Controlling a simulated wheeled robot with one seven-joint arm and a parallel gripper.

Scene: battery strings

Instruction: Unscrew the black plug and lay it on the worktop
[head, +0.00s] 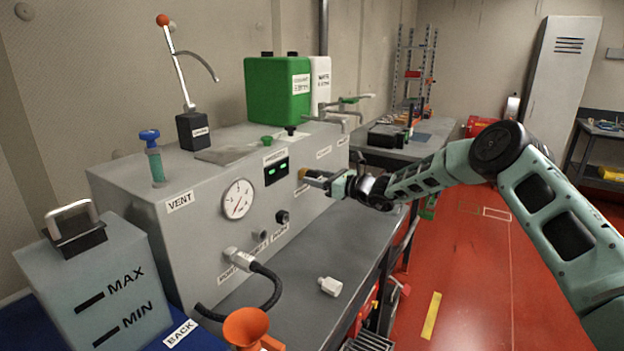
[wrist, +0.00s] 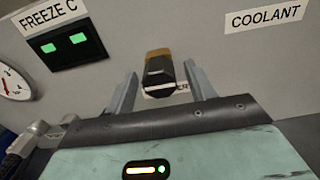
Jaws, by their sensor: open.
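A black plug (wrist: 160,72) with a brass-brown part behind it sticks out of the grey machine's front panel (wrist: 215,50). In the wrist view it lies between the two fingers of my gripper (wrist: 161,80), with a visible gap on each side. The gripper is open. In the head view my gripper (head: 318,180) is close to the panel, right of the green display, and only the brass-coloured part (head: 303,172) shows past it. A label below the plug is partly hidden. The grey worktop (head: 290,310) runs along the machine's front, below the gripper.
A small white fitting (head: 330,286) lies on the worktop. A black hose (head: 268,285) curves from the panel, and an orange funnel (head: 246,328) stands at the near edge. A black knob (head: 282,216) and a gauge (head: 238,199) are on the panel. The worktop's right part is clear.

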